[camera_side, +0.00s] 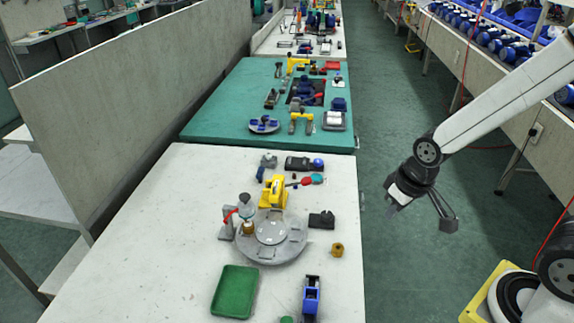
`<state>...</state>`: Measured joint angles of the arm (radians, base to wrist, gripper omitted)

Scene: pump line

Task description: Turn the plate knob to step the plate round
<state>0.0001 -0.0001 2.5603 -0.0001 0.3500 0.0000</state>
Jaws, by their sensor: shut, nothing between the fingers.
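A round grey plate (272,238) with a lighter disc in its middle lies on the white table. A small brass-coloured cylinder (248,228) stands at the plate's left edge, below a glassy, grey-topped part. I cannot make out for certain which part is the plate's knob. My gripper (449,224) is shut and empty. It hangs over the aisle to the right of the table, apart from the plate and everything on the table.
A yellow press (273,192) with a red-ended lever stands behind the plate. A black block (321,220) and a brass part (338,250) lie to its right. A green tray (234,291) and a blue device (311,297) are in front. A partition (130,110) runs along the left.

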